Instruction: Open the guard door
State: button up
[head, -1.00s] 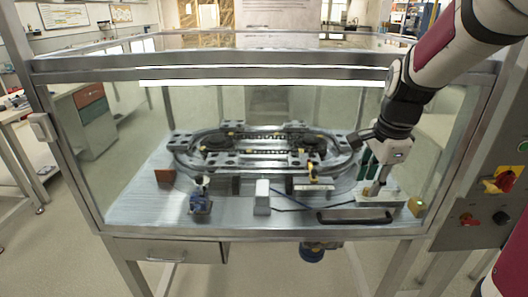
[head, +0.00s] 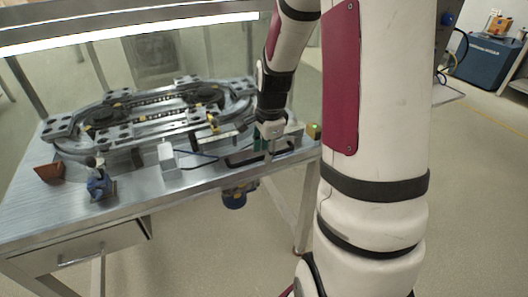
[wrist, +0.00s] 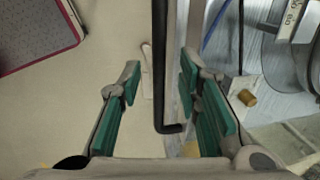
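The guard door is the clear front panel of the metal-framed enclosure; in the head view its dark bar handle (head: 242,161) lies low near the front edge, and the panel looks closed. In the wrist view the black handle (wrist: 160,75) runs down the middle, between the green-padded fingers of my gripper (wrist: 160,95). The fingers stand apart on both sides, with gaps to the bar. In the head view my gripper (head: 268,142) is at the handle, its fingertips hard to make out.
An oval ring track (head: 150,115) lies inside the enclosure. A small blue figure-like part (head: 99,183), a brown block (head: 48,172) and a white block (head: 167,157) stand near its front. A drawer (head: 82,250) sits below. Open floor lies to the right.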

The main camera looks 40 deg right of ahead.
jog(key=shift+f, duration=0.4)
jog(key=shift+c, duration=0.2)
grip_shut()
jog(key=shift+r, duration=0.1)
notch_tip(320, 180, up, 41)
jog(key=p, duration=1.6)
jog(key=shift+o, duration=0.2)
grip_release()
